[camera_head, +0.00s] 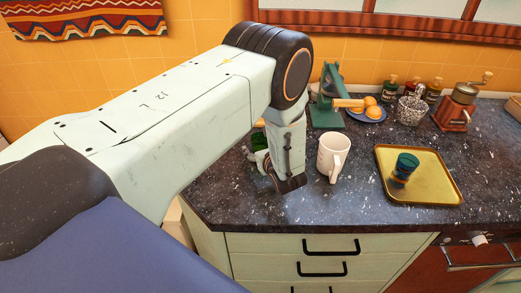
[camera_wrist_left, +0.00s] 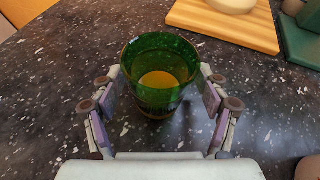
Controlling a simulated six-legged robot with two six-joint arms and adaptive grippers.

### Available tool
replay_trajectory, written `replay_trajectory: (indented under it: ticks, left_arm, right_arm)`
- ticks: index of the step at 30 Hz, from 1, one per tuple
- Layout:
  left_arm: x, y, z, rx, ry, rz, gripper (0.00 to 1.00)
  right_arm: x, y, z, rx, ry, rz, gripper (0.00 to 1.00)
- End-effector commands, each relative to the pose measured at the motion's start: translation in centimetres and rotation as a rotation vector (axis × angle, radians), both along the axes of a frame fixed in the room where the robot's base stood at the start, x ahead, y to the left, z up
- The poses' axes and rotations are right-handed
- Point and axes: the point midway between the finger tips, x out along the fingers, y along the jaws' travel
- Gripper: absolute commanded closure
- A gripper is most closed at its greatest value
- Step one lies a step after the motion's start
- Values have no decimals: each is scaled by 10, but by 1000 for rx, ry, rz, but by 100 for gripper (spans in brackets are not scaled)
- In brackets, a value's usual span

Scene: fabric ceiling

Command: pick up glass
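A green see-through glass (camera_wrist_left: 160,75) with something yellow-orange inside or showing through it stands upright on the dark speckled counter in the left wrist view. In the head view the glass (camera_head: 258,143) shows only in part, behind my left gripper (camera_head: 272,172). In the wrist view the two fingers of my left gripper (camera_wrist_left: 157,100) are open, one on each side of the glass. Gaps seem to remain between fingers and glass; contact is hard to tell. My right gripper is not in view.
A white mug (camera_head: 331,158) stands close right of my left gripper, with a green juicer (camera_head: 327,115) behind. A yellow tray (camera_head: 430,190) holds a dark green, banded object (camera_head: 404,167). A wooden board (camera_wrist_left: 228,28) lies beyond the glass. Drawers are below the counter edge.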

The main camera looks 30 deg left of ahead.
Motion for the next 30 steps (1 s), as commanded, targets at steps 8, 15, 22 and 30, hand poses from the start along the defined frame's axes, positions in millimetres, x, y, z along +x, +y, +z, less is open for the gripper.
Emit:
replay_trajectory:
  ticks: [8, 15, 22, 30]
  left_arm:
    - [0, 0, 0, 0, 0, 1, 52]
    - [0, 0, 0, 0, 0, 1, 72]
    - [0, 0, 1, 1, -2, 0, 89]
    - [0, 0, 4, 0, -3, 1, 89]
  right_arm:
    - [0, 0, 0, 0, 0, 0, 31]
    - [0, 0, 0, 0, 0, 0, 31]
    - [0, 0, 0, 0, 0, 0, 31]
    - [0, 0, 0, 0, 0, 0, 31]
